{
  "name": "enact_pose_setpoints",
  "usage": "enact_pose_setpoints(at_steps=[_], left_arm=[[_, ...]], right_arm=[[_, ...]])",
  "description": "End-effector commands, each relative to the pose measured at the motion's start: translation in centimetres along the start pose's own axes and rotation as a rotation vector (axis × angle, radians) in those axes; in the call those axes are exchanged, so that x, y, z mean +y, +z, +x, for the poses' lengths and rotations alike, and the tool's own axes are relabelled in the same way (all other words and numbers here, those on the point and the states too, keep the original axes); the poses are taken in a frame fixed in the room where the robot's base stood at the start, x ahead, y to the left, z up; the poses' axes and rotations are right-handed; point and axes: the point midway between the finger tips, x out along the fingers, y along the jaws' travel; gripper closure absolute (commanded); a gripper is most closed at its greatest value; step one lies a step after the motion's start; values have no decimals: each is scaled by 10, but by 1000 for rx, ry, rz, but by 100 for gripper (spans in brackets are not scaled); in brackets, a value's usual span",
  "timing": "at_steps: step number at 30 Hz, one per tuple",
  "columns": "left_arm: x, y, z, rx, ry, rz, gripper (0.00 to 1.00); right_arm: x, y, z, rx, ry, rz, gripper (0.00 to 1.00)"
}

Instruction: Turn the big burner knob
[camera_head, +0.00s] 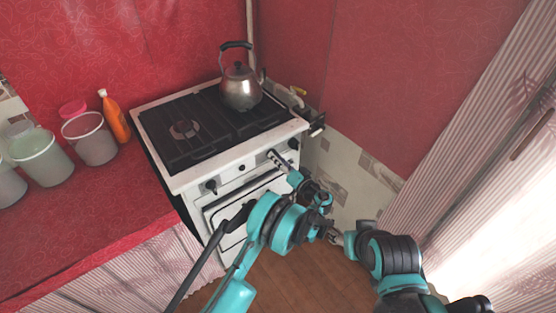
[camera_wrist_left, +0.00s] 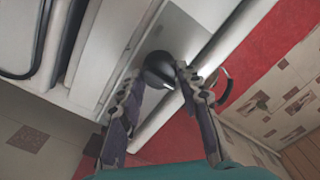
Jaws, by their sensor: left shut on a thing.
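The stove (camera_head: 177,183) stands in the corner, with dark knobs on its white front panel. One knob (camera_head: 211,186) shows at the panel's left, and another (camera_head: 293,144) at its right end. My left gripper (camera_head: 274,156) is at the right part of this panel. In the left wrist view, its two fingers (camera_wrist_left: 160,75) are shut on a round black knob (camera_wrist_left: 157,66), one on each side. In the head view the gripper seems to cover this knob. My right gripper (camera_head: 335,237) is low, away from the stove; whether it is open is unclear.
A metal kettle (camera_head: 240,90) stands on the stove's back right. Left of the stove, the red counter (camera_head: 95,205) holds an orange bottle (camera_head: 116,122) and several buckets, one a pale bucket (camera_head: 90,140). A striped curtain (camera_head: 455,150) hangs at the right.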

Motion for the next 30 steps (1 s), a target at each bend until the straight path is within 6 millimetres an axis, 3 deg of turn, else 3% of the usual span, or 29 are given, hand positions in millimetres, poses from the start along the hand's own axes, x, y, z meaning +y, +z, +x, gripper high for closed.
enact_pose_setpoints(at_steps=[1,2,4,14,24,30], left_arm=[[0,1,0,-2,1,-1,95],[0,1,0,-2,1,-1,61],[0,1,0,-1,1,-1,45],[0,0,-3,0,1,0,45],[1,0,-55,1,2,0,45],[0,0,-73,-1,1,0,45]], right_arm=[[0,0,0,0,0,0,44],[0,0,0,0,0,0,44],[0,0,0,0,0,0,44],[0,0,0,0,0,0,44],[0,0,0,0,0,0,44],[0,0,0,0,0,0,44]])
